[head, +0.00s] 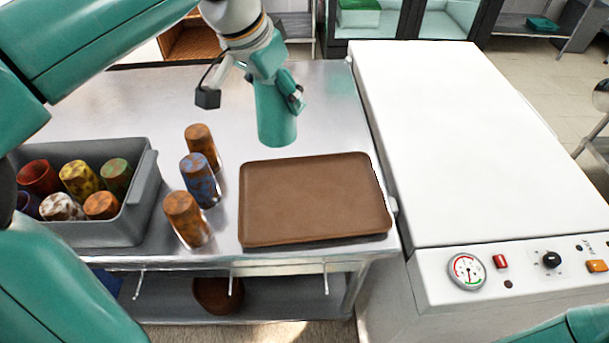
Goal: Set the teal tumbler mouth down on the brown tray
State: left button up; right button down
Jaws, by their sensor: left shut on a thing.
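The teal tumbler (277,118) is in my left gripper (276,88), which is shut on it near its upper end. The tumbler hangs about upright, its lower end slightly wider; the end faces are hidden, so I cannot see the mouth directly. In the picture its lower end is just above the back edge of the brown tray (315,200), apart from it. The tray lies flat and empty on the steel table. My right gripper is out of view.
Three patterned tumblers, a rear one (201,146), a blue one (200,180) and a front one (187,219), stand left of the tray. A grey bin (140,205) holds several tumblers. A white machine (470,140) borders the table on the right. The steel behind the tray is clear.

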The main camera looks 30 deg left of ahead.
pick_arm(q)
jog(key=shift+s+a+f+b, duration=0.15)
jog(key=shift+f+b, duration=0.45)
jog(key=shift+f, duration=4.25)
jog(key=shift+s+a+f+b, duration=0.1)
jog(key=shift+f+b, duration=0.45)
jog(key=shift+f, duration=4.3)
jog(key=shift+f, duration=0.15)
jog(key=o, duration=1.1)
jog(key=shift+o, duration=0.2)
jog(key=shift+s+r, duration=0.15)
jog(key=shift+r, duration=0.55)
jog(key=v, duration=1.1)
jog(key=shift+p, duration=0.4)
